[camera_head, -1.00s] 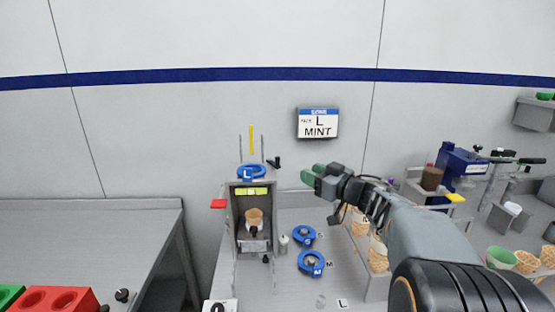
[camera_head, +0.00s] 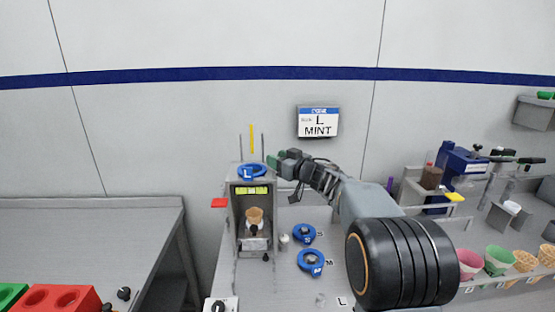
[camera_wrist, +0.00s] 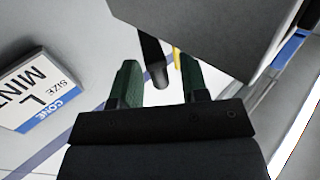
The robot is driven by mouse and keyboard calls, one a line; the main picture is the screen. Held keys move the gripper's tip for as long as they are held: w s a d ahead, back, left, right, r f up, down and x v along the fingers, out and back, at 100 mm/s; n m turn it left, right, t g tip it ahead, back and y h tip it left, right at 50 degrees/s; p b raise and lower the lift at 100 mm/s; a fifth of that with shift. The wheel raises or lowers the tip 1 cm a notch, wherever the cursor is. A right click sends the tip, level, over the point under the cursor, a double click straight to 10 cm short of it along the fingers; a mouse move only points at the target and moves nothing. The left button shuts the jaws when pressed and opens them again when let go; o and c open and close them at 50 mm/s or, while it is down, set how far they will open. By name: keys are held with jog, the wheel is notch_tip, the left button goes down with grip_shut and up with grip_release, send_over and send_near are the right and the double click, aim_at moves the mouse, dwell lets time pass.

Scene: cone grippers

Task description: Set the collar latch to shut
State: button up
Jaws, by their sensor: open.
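The blue collar ring marked L (camera_head: 252,171) lies on top of the grey cone stand (camera_head: 234,215). In the wrist view, a black latch lever (camera_wrist: 152,62) reaches in between the two green fingers of my gripper (camera_wrist: 160,72). My gripper is open, and its fingers stand apart on either side of the lever's tip; I cannot tell whether either touches it. In the head view, my gripper (camera_head: 273,161) is at the right side of the collar and hides most of the latch. A brown cone (camera_head: 255,215) sits inside the stand.
Two loose blue rings (camera_head: 304,233) lie on the bench right of the stand. A sign reading L MINT (camera_head: 318,122) hangs on the wall behind. Thin upright rods (camera_head: 251,139) rise behind the collar. A red tab (camera_head: 219,203) juts from the stand's left side.

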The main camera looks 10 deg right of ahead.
jog(key=shift+c, duration=0.2)
grip_shut()
jog(key=shift+a, duration=0.1)
